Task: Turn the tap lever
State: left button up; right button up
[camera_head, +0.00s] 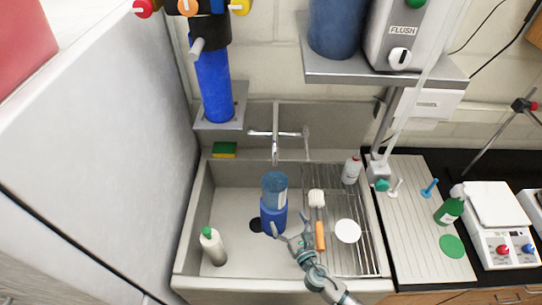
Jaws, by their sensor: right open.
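The metal tap (276,150) stands at the back of the sink (190,240), with a thin crossbar near its top and its spout pointing toward the front. I take the crossbar to be the lever (262,133), but it is small and hard to make out. My right gripper (290,226) is open and empty over the sink, well in front of the tap and apart from it. It overlaps the lower right side of a blue bottle (271,217) in the picture; I cannot tell whether they touch. My left gripper is not in view.
In the sink stand a green-capped bottle (213,247) and a wire rack (365,255) with a brush (317,200) and a white disc (347,231). A blue filter (215,85) hangs at back left. A shelf (380,68) overhangs at back right. A grey panel (100,140) walls the left.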

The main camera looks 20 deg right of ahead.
aim_at(304, 130)
jog(key=k+l, duration=0.1)
jog(key=k, duration=0.4)
jog(key=k+l, duration=0.1)
jog(key=k, duration=0.4)
